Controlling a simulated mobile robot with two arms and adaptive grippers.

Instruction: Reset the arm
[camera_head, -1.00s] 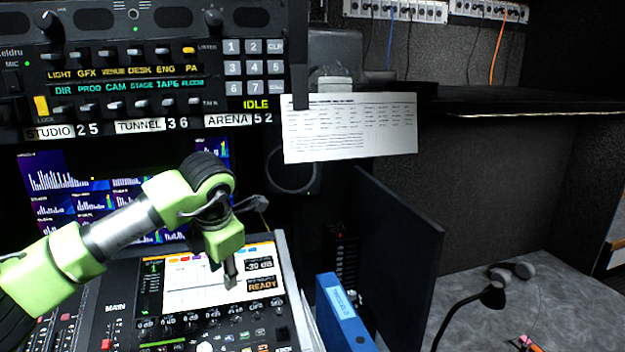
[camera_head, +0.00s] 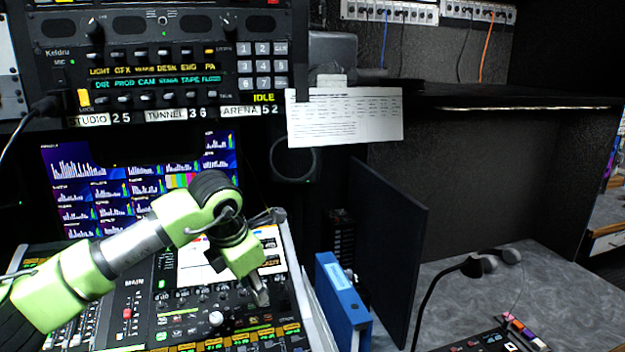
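My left arm comes in from the left, green and grey, over the mixing console (camera_head: 290,262). Its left gripper (camera_head: 262,297) points down over the right side of the console, close above the knobs. The fingers look close together, but they are small and seen edge-on, so I cannot tell whether they are open or shut. Whether the gripper touches the console is also unclear. The arm hides part of the console's lit screen (camera_head: 190,268). My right gripper is not in view.
An intercom panel (camera_head: 165,75) with keys and a keypad is above the console. Behind the arm is a monitor (camera_head: 75,180). A blue binder (camera_head: 342,305) and a dark upright panel (camera_head: 385,240) stand right of the console. Farther right, a grey desk (camera_head: 440,290) carries a black gooseneck (camera_head: 425,300).

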